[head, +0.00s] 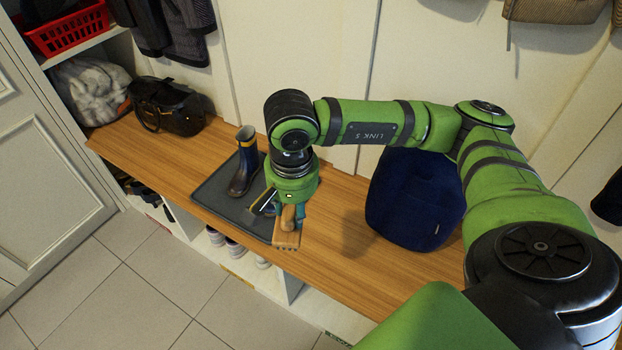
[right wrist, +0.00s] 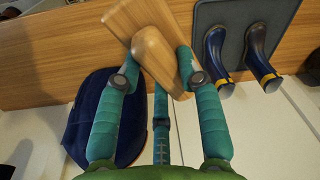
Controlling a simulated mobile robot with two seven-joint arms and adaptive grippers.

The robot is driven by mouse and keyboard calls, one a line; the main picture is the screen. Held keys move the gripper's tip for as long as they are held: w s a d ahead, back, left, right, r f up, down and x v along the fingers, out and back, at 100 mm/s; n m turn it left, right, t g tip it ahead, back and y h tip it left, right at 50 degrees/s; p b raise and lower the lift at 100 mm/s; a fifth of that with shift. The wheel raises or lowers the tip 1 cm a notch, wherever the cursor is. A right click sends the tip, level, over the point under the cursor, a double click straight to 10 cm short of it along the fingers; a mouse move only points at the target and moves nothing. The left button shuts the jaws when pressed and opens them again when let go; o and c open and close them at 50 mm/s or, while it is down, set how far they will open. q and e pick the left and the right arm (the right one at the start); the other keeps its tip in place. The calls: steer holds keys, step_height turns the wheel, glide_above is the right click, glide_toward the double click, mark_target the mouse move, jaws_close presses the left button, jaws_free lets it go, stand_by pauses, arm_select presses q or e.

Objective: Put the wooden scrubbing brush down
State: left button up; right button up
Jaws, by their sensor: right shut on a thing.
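The wooden scrubbing brush (head: 287,236) is in my right gripper (head: 290,213), above the bench near its front edge, beside the right end of the dark boot tray. In the right wrist view the brush (right wrist: 150,45) shows its rounded wooden handle between the teal fingers of the right gripper (right wrist: 158,75), with its flat block beyond them. The gripper is shut on it. Whether the brush touches the bench I cannot tell. My left gripper is in neither view.
The wooden bench (head: 345,262) holds a dark tray (head: 212,190) with blue boots (head: 243,165), a navy backpack (head: 415,200) and a black handbag (head: 167,107). Shoes stand in cubbies below. Bare bench lies between tray and backpack.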

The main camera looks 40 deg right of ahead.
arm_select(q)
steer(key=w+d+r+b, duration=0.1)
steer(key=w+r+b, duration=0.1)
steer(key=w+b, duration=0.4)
arm_select(e)
steer(key=s+d+f+m+g+b, duration=0.1)
steer(key=d+f+m+b, duration=0.45)
steer(key=f+m, duration=0.95)
steer(key=shift+n+h, duration=0.4)
steer(key=w+d+f, duration=0.1)
steer(key=w+f, duration=0.2)
steer(key=w+d+f, duration=0.1)
steer(key=w+f, duration=0.3)
steer(key=w+d+f+b, duration=0.1)
steer(key=w+f, duration=0.2)
steer(key=shift+w+f, duration=0.2)
steer(key=shift+w, duration=0.05)
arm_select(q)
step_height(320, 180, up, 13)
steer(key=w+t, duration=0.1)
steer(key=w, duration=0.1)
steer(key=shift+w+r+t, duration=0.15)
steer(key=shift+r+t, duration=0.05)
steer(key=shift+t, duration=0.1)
arm_select(e)
steer(key=shift+f, duration=0.4)
